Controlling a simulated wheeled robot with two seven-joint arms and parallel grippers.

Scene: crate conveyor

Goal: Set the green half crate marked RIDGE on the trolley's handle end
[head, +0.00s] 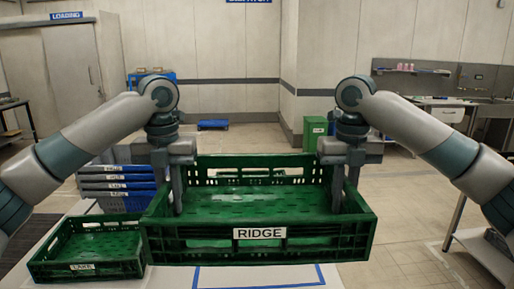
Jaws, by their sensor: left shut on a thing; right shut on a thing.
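The green crate marked RIDGE (308,246) is in the middle of the head view, empty, its label facing me. My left gripper (176,205) is shut on its left side wall, and my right gripper (338,205) is shut on its right side wall. The crate looks level and appears to be held above a white surface with blue lines (260,277); the exact gap is hard to judge. No trolley can be clearly made out near the crate.
A smaller green crate (86,270) sits close at the left. Behind it is a stack of blue and grey crates (118,188). A small blue platform (213,124) lies on the far floor. A green bin (315,133) stands behind my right gripper. A metal table (482,247) is at the right.

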